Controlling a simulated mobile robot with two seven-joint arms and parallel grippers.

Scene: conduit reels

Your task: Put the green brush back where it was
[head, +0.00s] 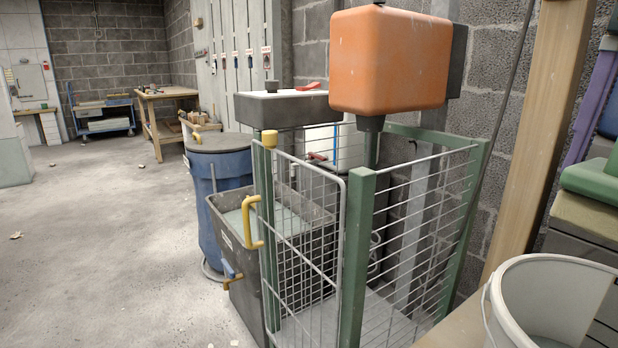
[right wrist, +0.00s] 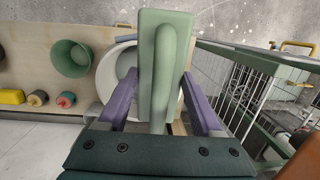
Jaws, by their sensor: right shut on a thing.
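The green brush (right wrist: 162,65) is a pale green block with a rounded handle along it. In the right wrist view it stands between the purple fingers of my right gripper (right wrist: 160,85), which is shut on it. The brush covers part of a white bucket (right wrist: 108,72) behind it. The bucket also shows in the head view (head: 507,300) at the lower right. A purple piece and a green block at the head view's right edge are cut off; I cannot tell whether they are finger and brush. My left gripper is not in view.
A green bowl (right wrist: 70,58), a yellow block (right wrist: 11,97) and small tins (right wrist: 65,100) are on a wooden surface (right wrist: 28,55). A wire cage (head: 345,190) stands left of the bucket in the head view, under an orange tank (head: 388,60). The floor farther left is mostly clear.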

